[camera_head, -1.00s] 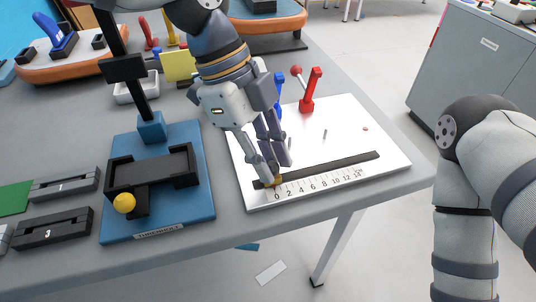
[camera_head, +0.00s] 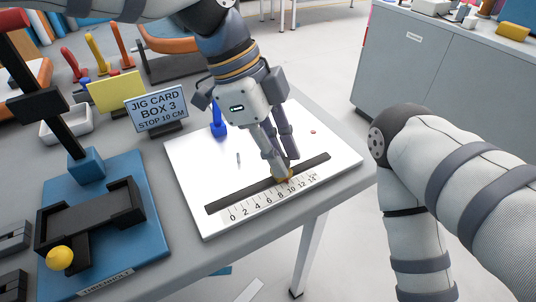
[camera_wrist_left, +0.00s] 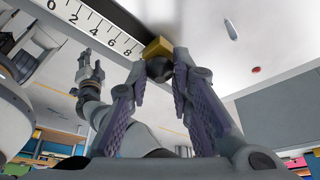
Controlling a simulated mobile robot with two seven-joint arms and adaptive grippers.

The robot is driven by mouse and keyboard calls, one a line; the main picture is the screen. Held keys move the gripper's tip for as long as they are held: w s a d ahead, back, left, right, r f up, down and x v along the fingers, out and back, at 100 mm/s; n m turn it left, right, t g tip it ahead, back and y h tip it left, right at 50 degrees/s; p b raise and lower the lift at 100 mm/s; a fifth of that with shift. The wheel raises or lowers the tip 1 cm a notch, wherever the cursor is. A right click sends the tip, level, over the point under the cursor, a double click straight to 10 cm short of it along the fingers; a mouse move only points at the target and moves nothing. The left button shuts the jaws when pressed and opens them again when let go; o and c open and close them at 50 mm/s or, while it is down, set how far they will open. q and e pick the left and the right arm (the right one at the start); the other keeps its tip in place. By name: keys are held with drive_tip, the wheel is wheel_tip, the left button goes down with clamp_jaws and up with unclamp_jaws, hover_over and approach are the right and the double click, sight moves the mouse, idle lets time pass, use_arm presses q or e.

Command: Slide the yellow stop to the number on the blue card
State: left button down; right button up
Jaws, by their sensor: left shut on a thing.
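The blue card (camera_head: 157,108) reads "JIG CARD BOX 3 STOP 10 CM" and stands at the back of the table. My left gripper (camera_head: 283,172) is shut on the yellow stop (camera_head: 284,179), on the black rail (camera_head: 232,198) of the white board (camera_head: 195,168). The stop is beside the scale (camera_head: 272,199), near 8 and 10. In the left wrist view the yellow stop (camera_wrist_left: 157,47) sits just past the 8, between the fingertips (camera_wrist_left: 159,68); the 10 does not show there. My right gripper (camera_wrist_left: 89,70) shows small in that view, fingers apart, away from the board.
A blue fixture (camera_head: 110,245) with a black tray and yellow knob (camera_head: 60,258) stands left of the board. A blue upright handle (camera_head: 218,126) and a small pin (camera_head: 238,160) are on the board behind the rail. A yellow card (camera_head: 117,92) stands behind.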

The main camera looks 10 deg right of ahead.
use_arm(q)
drive_tip(key=c, duration=1.4)
unclamp_jaws()
drive_tip(key=shift+c, duration=0.2)
drive_tip(key=shift+a, duration=0.1)
drive_tip(key=v, duration=1.2)
